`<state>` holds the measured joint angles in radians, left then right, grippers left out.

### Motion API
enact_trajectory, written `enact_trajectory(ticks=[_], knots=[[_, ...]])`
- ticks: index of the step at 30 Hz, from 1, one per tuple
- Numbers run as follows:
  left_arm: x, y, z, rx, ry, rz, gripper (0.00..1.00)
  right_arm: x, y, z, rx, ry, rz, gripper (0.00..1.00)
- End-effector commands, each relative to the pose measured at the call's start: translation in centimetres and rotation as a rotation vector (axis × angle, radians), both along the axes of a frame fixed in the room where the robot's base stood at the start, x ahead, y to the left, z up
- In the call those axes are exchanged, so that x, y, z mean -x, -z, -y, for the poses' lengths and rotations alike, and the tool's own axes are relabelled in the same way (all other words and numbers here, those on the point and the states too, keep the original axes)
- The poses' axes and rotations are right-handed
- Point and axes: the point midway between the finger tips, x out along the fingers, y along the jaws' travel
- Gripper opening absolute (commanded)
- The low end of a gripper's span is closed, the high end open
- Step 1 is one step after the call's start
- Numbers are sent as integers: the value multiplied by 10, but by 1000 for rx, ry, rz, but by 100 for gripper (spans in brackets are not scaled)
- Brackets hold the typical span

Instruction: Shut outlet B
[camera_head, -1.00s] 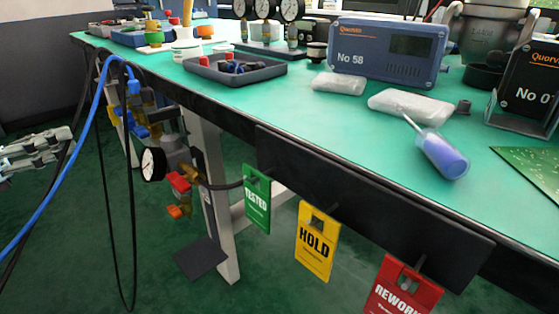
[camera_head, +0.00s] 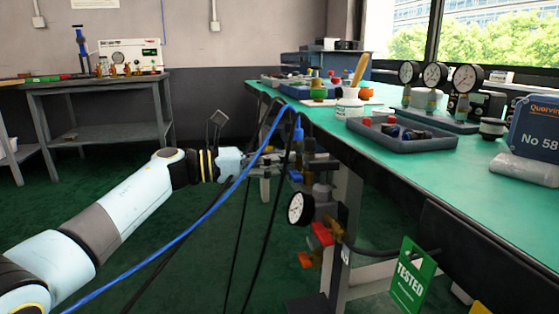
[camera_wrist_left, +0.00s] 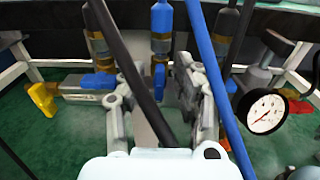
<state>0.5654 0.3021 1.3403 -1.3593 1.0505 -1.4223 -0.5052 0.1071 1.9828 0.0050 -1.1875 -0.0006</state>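Under the bench edge, a valve manifold (camera_head: 318,190) carries black and blue hoses. In the left wrist view it shows brass fittings with blue sleeves (camera_wrist_left: 162,20), blue handles (camera_wrist_left: 98,81) and a yellow handle (camera_wrist_left: 43,98) at the left. No outlet letters are legible, so I cannot tell which one is outlet B. My left gripper (camera_head: 266,170) reaches the manifold from the left. In the wrist view its two fingers (camera_wrist_left: 161,95) stand apart, with a blue handle (camera_wrist_left: 160,78) seen between them; contact is not clear. My right gripper is not in view.
A pressure gauge (camera_head: 300,208) and a red handle (camera_head: 322,234) sit at the manifold's lower part. A blue hose (camera_head: 215,208) and black hoses cross the gripper's front. A green TESTED tag (camera_head: 411,276) hangs from the bench (camera_head: 470,205). Open floor lies left.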

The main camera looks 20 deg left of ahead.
Motion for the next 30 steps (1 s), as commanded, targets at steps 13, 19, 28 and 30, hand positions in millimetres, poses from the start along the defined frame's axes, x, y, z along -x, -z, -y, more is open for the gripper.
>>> enact_trajectory(ticks=[13,19,28,30], knots=[[0,0,0,1,0,-1,0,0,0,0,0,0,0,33],[0,0,-1,4,0,-7,0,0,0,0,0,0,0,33],[-1,-1,-1,65,0,-98,0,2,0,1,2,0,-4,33],[-2,-1,-2,93,-1,-140,0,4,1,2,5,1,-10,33]])
